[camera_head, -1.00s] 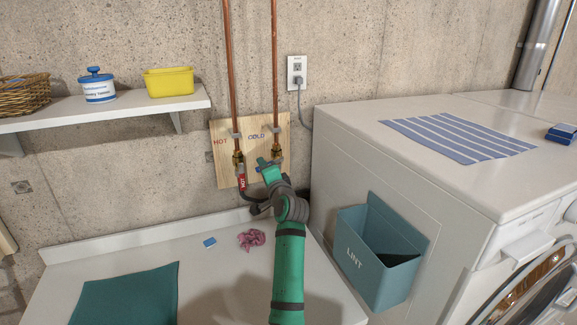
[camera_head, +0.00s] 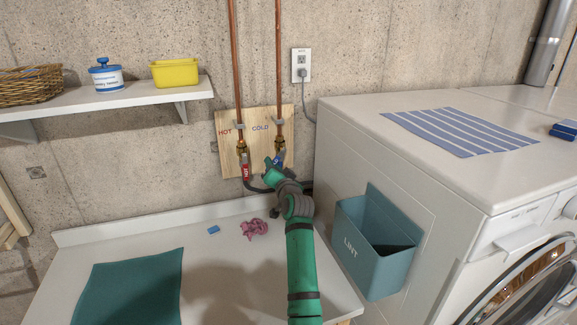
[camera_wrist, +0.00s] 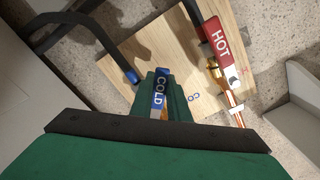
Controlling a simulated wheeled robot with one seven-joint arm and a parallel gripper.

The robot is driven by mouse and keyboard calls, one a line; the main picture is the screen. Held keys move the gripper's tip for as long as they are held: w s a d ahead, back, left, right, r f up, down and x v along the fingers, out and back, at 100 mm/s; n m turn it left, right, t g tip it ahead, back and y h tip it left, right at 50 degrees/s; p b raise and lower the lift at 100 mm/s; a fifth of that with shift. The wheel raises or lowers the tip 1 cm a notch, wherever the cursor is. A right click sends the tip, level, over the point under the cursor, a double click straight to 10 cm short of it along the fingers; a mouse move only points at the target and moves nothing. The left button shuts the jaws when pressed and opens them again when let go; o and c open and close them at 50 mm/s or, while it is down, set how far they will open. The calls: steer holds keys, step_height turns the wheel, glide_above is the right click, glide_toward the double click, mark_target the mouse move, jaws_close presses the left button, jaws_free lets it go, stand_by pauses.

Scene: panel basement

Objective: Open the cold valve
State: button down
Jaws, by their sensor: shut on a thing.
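The cold valve's blue lever (camera_head: 277,161), lettered COLD, sits at the lower end of the right copper pipe on the wooden panel. In the wrist view the blue lever (camera_wrist: 159,97) lies between the fingers of my gripper (camera_wrist: 160,88), which is shut on it. In the head view my green gripper (camera_head: 272,166) reaches the lever from below and covers part of it, so its exact angle is hard to tell. The red HOT lever (camera_head: 246,167) hangs along the left pipe; it also shows in the wrist view (camera_wrist: 218,42), apart from my gripper.
The wooden panel (camera_head: 228,150) backs both valves, with dark hoses below. A white counter (camera_head: 225,285) holds a teal cloth, a pink cloth and a small blue item. The LINT bin (camera_head: 358,245) hangs on the white machine (camera_head: 400,170), close to my arm's right. A shelf (camera_head: 130,100) is at upper left.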

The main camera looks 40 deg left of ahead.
steer(key=shift+s+a+f, duration=0.1)
steer(key=shift+a+f, duration=0.05)
steer(key=shift+f, duration=0.15)
steer(key=c, duration=1.7)
jaws_free()
steer(key=shift+s, duration=0.1)
steer(key=shift+r, duration=0.15)
steer(key=shift+d, duration=0.2)
